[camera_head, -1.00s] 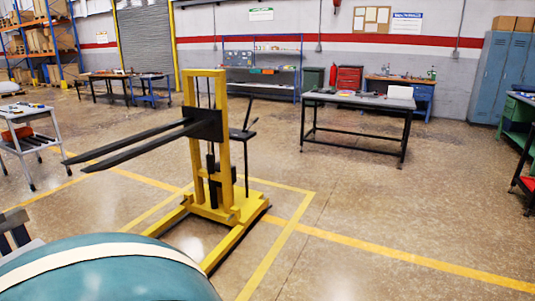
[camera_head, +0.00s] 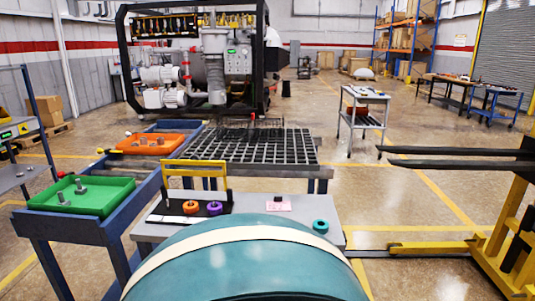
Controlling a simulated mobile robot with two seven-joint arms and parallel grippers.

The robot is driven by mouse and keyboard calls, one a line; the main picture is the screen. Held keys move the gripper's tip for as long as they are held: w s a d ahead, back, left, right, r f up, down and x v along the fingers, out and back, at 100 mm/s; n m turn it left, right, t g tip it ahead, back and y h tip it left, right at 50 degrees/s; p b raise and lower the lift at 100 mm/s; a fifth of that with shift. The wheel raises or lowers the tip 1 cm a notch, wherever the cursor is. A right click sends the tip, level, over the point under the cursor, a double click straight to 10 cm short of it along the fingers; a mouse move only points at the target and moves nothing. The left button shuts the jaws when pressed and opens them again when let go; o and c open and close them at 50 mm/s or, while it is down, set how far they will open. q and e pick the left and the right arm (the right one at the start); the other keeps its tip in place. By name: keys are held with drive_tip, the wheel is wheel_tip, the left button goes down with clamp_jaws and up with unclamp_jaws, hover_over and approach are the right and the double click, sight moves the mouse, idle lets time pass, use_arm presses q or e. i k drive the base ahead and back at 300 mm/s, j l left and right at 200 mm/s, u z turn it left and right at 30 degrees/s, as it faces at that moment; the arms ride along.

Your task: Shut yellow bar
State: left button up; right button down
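The yellow bar (camera_head: 197,163) stands raised over a small black base (camera_head: 177,206) on a grey table (camera_head: 270,220) in front of me. It spans across the top, with yellow legs at its ends and a black post at its right side. An orange ring (camera_head: 191,207) and a purple ring (camera_head: 215,208) sit on the base below it. A teal ring (camera_head: 320,226) lies apart on the right of the table, right of a pink label (camera_head: 278,204). Neither of my grippers is in view.
A blue table with a green tray (camera_head: 82,196) and an orange tray (camera_head: 156,144) stands left. A black grid rack (camera_head: 250,146) lies behind. The furnace (camera_head: 196,60) stands at the back. A yellow fork lifter (camera_head: 497,235) with black forks is at right.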

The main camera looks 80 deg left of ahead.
sight(195, 159)
drive_tip(key=u, duration=1.85)
